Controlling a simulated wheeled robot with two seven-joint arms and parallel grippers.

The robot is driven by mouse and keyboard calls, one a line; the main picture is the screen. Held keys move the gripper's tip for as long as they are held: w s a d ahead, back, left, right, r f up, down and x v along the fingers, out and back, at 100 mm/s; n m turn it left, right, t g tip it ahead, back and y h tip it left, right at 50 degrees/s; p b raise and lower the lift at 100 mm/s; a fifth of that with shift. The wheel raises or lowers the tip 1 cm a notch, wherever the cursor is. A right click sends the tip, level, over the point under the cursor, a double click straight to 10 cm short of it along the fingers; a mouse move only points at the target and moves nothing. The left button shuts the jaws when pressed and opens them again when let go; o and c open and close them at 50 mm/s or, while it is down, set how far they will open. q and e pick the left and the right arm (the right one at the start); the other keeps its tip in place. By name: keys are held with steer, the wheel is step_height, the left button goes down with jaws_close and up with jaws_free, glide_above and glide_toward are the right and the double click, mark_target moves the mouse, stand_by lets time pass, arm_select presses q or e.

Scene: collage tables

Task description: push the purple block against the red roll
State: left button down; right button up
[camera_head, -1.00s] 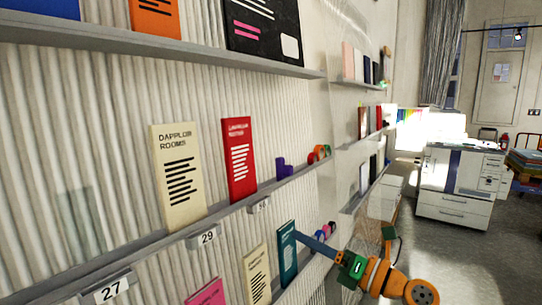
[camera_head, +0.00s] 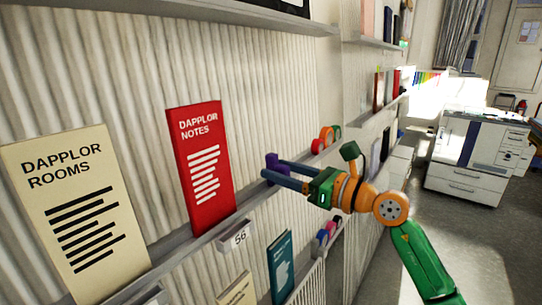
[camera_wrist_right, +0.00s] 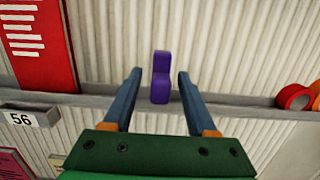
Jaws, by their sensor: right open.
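The purple block (camera_head: 272,161) stands on the shelf to the right of the red book. My left gripper is out of view.
Orange (camera_head: 326,137) and green (camera_head: 337,131) rolls sit close behind the red one. The red book (camera_head: 201,165) and cream book (camera_head: 72,205) lean left of the block. The shelf (camera_wrist_right: 235,100) is bare between block and red roll. A teal book (camera_head: 281,266) stands below.

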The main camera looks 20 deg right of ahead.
steer(key=shift+p+x, duration=0.4)
steer(key=shift+x, duration=0.85)
steer(key=shift+w+a+f, duration=0.1)
steer(key=shift+w, duration=0.05)
jaws_close()
